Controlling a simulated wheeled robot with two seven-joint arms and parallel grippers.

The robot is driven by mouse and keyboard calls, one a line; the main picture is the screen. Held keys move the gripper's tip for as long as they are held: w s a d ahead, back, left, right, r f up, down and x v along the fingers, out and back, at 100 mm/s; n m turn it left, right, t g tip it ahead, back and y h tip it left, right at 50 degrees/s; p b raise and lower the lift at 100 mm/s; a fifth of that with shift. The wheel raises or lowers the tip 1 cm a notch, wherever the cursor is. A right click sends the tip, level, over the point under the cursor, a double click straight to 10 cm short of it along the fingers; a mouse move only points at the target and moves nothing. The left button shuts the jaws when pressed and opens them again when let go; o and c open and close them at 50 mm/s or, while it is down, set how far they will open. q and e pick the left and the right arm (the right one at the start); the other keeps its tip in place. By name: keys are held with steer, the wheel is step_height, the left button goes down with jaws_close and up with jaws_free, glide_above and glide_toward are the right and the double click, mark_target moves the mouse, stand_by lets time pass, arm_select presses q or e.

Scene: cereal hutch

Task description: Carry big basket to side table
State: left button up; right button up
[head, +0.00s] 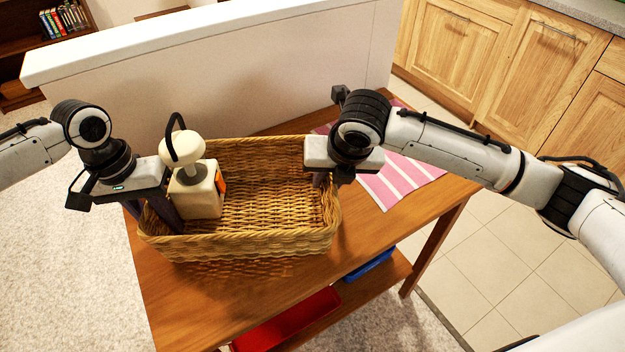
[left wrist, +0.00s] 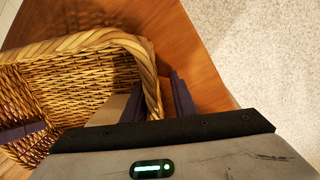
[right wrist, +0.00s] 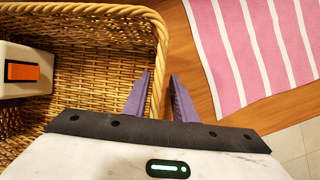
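The big basket (head: 270,243) is brown wicker and stands upright on a wooden table. A cream block-like item (head: 197,195) with an orange patch is in its left part, with a pale round-topped shape above. My left gripper (head: 152,215) is at the basket's left end, its fingers straddling the rim. My right gripper (right wrist: 160,95) is at the right end, one finger inside the rim and one outside, apart. Both look open, without a clear grip.
A pink-and-white striped cloth (head: 400,180) lies on the table (head: 180,300) right of the basket. A white low wall (head: 230,75) stands behind. Red (head: 290,322) and blue (head: 368,265) trays sit on the lower shelf. Wooden cabinets (head: 490,65) are at upper right. Tiled floor lies to the right, carpet to the left.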

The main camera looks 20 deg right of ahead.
arm_select(q)
steer(key=shift+d, duration=0.1)
arm_select(e)
steer(key=shift+a, duration=0.1)
arm_select(q)
steer(key=shift+r, duration=0.3)
arm_select(e)
steer(key=shift+r, duration=0.15)
arm_select(q)
step_height(320, 180, up, 11)
steer(key=a, duration=0.1)
steer(key=shift+w+a+r, duration=0.15)
steer(key=shift+a, duration=0.15)
arm_select(e)
steer(key=v, duration=1.2)
